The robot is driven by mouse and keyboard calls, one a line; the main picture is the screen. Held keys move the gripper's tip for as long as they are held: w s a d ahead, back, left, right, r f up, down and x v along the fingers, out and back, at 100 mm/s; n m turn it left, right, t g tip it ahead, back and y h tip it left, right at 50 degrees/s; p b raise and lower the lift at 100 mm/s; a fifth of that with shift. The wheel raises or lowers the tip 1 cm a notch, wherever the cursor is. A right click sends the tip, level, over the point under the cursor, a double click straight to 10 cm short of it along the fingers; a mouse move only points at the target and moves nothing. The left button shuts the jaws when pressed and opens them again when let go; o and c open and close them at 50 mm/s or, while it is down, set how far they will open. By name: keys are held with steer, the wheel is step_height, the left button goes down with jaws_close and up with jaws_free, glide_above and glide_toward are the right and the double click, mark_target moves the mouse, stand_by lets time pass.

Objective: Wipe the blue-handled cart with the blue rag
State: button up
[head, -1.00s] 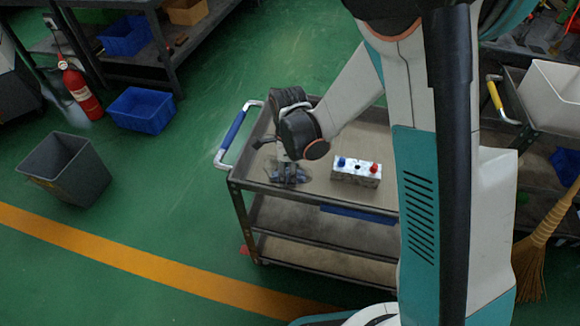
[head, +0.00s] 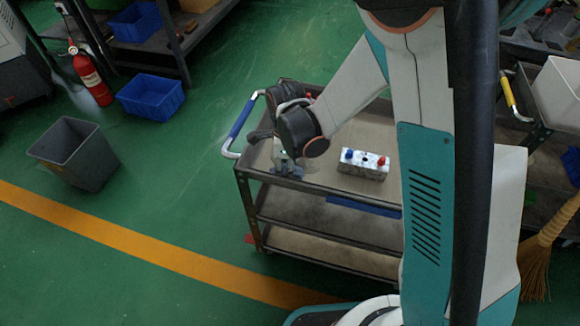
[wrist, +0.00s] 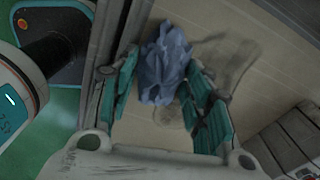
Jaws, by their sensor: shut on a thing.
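The blue-handled cart (head: 300,189) stands in the middle of the head view, with its blue handle (head: 241,118) at its left end. My gripper (head: 285,172) is low over the top tray near the front left corner. In the wrist view, the crumpled blue rag (wrist: 165,65) sits between the two teal fingers of my gripper (wrist: 160,85), which is shut on it. The rag is at the tray surface, close to the raised edge. Dark smudges (wrist: 222,60) show on the tray beside it. In the head view the rag is mostly hidden by my gripper.
A metal valve block (head: 364,164) with blue and red knobs stands on the tray right of my gripper. A grey bin (head: 75,155), a blue crate (head: 150,97) and a fire extinguisher (head: 90,77) stand left. A yellow-handled cart (head: 512,95) and a broom (head: 545,245) are right.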

steer(key=shift+w+d, duration=0.65)
steer(key=shift+w, duration=1.2)
steer(key=shift+w+d, duration=0.7)
steer(key=shift+w, duration=1.15)
steer(key=shift+w+d, duration=0.65)
steer(key=shift+w, duration=1.2)
steer(key=shift+w+a+f, duration=0.1)
steer(key=shift+w+a, duration=0.05)
steer(key=shift+a, duration=0.3)
steer(key=shift+w+a+f, duration=0.1)
steer(key=shift+a, duration=0.35)
steer(key=shift+s+a+r, duration=0.1)
steer(key=shift+s+a, duration=0.35)
steer(key=shift+s, duration=0.8)
steer(key=shift+s+a+r, duration=0.1)
steer(key=shift+s+a, duration=0.4)
steer(key=shift+s, duration=0.75)
steer(key=shift+s+a+r, duration=0.1)
steer(key=shift+s+a, duration=0.35)
steer(key=shift+s, duration=0.8)
steer(key=shift+s+a+f, duration=0.1)
steer(key=shift+s+a, duration=0.1)
steer(key=shift+s, duration=0.45)
steer(key=shift+s+a+f, duration=0.1)
steer(key=shift+s+a, duration=0.15)
steer(key=shift+s, duration=0.35)
steer(key=shift+s+a, duration=0.2)
steer(key=shift+s, duration=0.45)
steer(key=shift+r+p, duration=1.85)
steer(key=shift+r, duration=1.15)
